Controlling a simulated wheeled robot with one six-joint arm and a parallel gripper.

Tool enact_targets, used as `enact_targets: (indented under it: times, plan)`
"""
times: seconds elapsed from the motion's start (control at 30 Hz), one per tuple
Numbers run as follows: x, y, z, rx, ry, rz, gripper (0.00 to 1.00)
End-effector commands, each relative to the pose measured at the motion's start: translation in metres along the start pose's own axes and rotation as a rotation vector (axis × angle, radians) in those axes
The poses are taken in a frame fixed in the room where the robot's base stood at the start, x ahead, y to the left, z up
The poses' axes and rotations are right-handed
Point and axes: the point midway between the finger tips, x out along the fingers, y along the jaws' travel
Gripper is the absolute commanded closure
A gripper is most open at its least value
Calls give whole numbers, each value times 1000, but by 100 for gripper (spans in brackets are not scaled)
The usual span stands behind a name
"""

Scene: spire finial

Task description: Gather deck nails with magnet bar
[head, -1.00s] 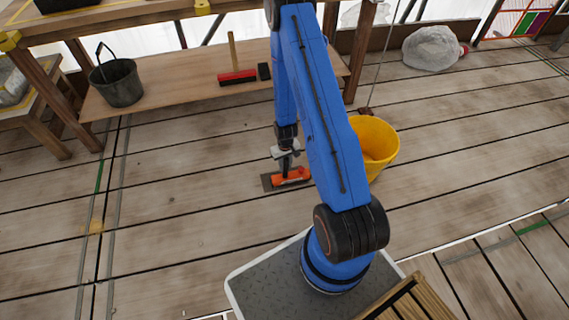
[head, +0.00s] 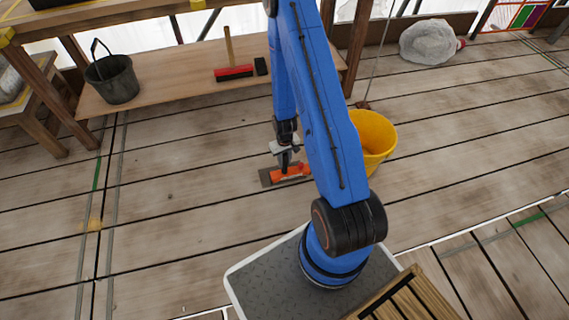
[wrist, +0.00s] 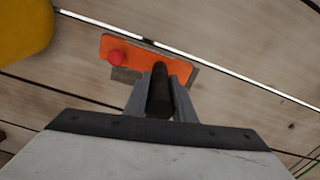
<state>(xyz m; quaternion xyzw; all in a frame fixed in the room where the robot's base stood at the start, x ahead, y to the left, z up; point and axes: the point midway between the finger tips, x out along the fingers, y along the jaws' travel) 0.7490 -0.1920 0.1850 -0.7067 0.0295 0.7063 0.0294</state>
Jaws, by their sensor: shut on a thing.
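The magnet bar has an orange body (head: 290,172) with a dark grey plate showing at its left end in the head view. In the wrist view its orange top (wrist: 135,58) carries a red knob and a black upright handle (wrist: 160,92). My gripper (head: 286,160) is shut on the black handle, with a grey finger on each side of it (wrist: 160,105). The bar is low over the deck; I cannot tell whether it touches the boards. No nails can be made out on the deck, and the bar's underside is hidden.
A yellow bucket (head: 376,138) stands right of the bar, partly behind my arm. A dark bucket (head: 112,80) and a red-headed brush (head: 234,72) are on the low wooden shelf. A grey sack (head: 428,42) lies at the back right. The deck on the left is mostly clear.

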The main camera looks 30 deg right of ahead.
Motion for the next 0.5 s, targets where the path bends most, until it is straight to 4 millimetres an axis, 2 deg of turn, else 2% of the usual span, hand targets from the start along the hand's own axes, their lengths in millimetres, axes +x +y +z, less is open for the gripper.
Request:
enact_targets:
  times: [0.5]
  plan:
    - [-26, 0, 0, 0, 0, 0, 100]
